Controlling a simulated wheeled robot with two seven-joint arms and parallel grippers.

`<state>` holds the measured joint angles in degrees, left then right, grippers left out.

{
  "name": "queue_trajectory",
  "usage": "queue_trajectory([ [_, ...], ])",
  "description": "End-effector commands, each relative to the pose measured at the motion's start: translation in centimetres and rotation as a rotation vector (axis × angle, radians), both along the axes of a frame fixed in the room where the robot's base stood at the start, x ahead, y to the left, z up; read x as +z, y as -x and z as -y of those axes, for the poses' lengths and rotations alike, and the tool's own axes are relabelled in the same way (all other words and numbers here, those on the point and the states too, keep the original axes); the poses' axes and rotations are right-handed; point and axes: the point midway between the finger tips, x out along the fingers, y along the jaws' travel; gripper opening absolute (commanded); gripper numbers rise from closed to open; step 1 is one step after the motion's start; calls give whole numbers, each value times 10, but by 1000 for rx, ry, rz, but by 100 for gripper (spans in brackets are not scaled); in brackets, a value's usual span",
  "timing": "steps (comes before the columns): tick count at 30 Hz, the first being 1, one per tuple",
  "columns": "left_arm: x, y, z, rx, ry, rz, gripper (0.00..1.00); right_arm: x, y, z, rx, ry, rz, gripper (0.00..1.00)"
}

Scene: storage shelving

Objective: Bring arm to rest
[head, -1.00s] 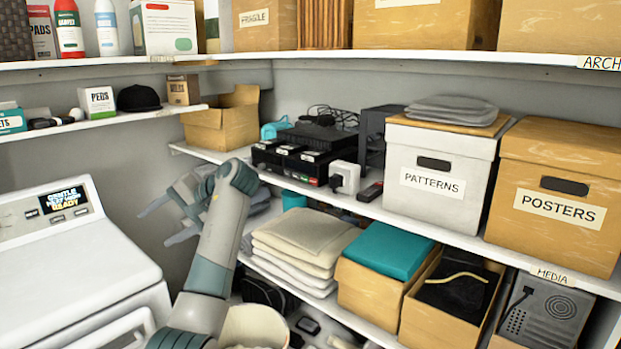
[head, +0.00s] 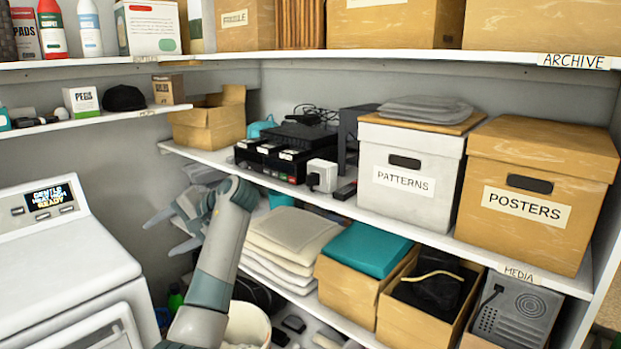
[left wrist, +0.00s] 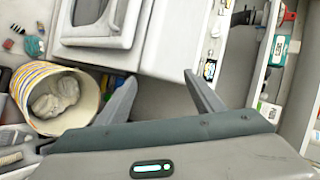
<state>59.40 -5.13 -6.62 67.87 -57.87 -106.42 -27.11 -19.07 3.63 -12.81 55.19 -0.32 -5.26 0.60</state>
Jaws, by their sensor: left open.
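My left arm rises from the bottom of the head view, and its grey gripper (head: 168,232) points left, in front of the wall between the white washer and the shelves. Its two fingers are spread apart with nothing between them. In the left wrist view the open gripper (left wrist: 160,82) hangs over the gap beside the washer, clear of things. My right gripper is in neither view.
A white washer (head: 70,262) stands at left. Shelves at right hold a white PATTERNS box (head: 405,205), a POSTERS box (head: 530,235) and folded cloths (head: 295,235). A striped basket (left wrist: 30,95) with white cloth stands below, near the arm.

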Motion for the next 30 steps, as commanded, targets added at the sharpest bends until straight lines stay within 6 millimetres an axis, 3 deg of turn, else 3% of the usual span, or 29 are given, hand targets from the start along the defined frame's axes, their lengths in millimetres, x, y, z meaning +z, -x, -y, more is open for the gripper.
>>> queue_trajectory([
  [8,-59,-12,2,-82,1,-22,61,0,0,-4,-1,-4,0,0],
  [14,-128,-20,7,-176,16,-40,61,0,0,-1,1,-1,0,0],
  [23,-294,-8,30,-371,113,-62,61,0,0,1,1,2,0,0],
  [30,-422,35,55,-489,240,-60,61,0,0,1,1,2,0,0],
])
